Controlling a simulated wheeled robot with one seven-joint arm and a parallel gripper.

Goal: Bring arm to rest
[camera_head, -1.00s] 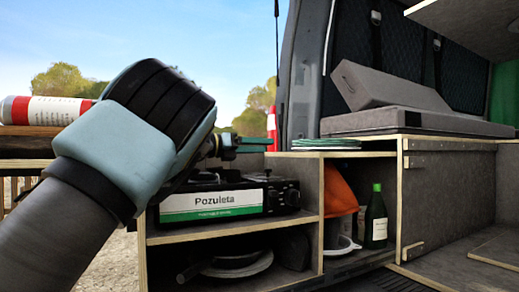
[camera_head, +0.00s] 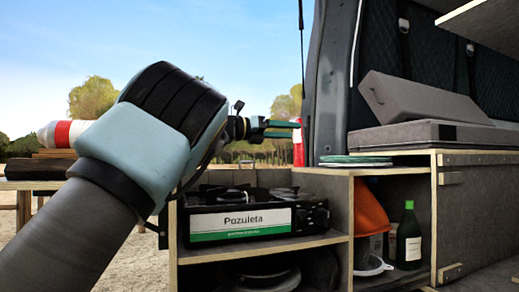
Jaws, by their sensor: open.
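My arm rises from the lower left of the head view and bends to the right at its thick wrist joint. My gripper (camera_head: 283,129) is at the end of the arm, pointing right, above and behind the camp stove (camera_head: 249,220). Its green and dark fingers are small in the view and stand apart, with nothing seen between them. The gripper is clear of the stove and of the van's door frame to its right.
The stove sits on a wooden cabinet (camera_head: 262,249) with pans below. Green-rimmed plates (camera_head: 355,161) lie on the counter. A green bottle (camera_head: 408,238) and an orange item (camera_head: 368,210) stand in the niche. Grey cushions (camera_head: 432,136) lie right. A red-and-white cylinder (camera_head: 62,134) rests on a left table.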

